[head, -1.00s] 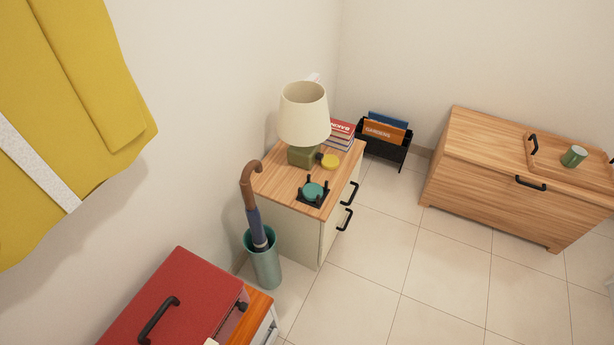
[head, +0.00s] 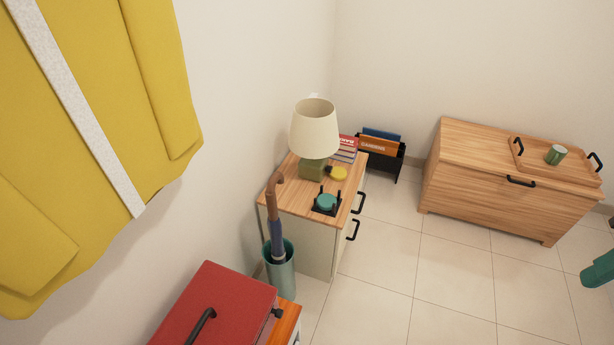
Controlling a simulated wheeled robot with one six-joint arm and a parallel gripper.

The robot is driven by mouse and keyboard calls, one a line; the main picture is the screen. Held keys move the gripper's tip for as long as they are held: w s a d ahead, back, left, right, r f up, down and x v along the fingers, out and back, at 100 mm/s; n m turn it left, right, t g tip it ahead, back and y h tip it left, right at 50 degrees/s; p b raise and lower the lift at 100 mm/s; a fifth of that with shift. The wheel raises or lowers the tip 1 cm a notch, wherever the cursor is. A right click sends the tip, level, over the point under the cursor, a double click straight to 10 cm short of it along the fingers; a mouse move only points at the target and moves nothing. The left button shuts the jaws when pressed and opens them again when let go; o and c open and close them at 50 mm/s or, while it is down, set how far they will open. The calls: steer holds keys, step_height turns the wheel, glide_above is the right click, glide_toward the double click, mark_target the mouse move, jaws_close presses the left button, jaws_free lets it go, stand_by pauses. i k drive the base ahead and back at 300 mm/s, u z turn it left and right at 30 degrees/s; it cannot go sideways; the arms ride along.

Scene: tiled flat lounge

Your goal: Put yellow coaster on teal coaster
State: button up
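The yellow coaster (head: 339,173) is a small round disc lying on the wooden top of the bedside cabinet (head: 291,202), beside the green lamp base. The teal coaster (head: 326,202) is round and sits in a black holder (head: 317,210) with upright posts, nearer the front edge of the same top. The two coasters are apart. A small dark item touches or adjoins the yellow coaster's left side; I cannot tell what it is. My gripper is not in view.
A cream-shaded lamp (head: 314,128) and books (head: 346,150) stand behind the coasters. An umbrella (head: 275,225) in a teal stand (head: 279,272) and a red box (head: 220,305) are left of and before the cabinet. A wooden chest (head: 478,190) stands right. Tiled floor (head: 385,270) between is clear.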

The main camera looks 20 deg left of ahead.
mark_target(327, 201)
steer(key=u, duration=0.05)
steer(key=i, duration=1.65)
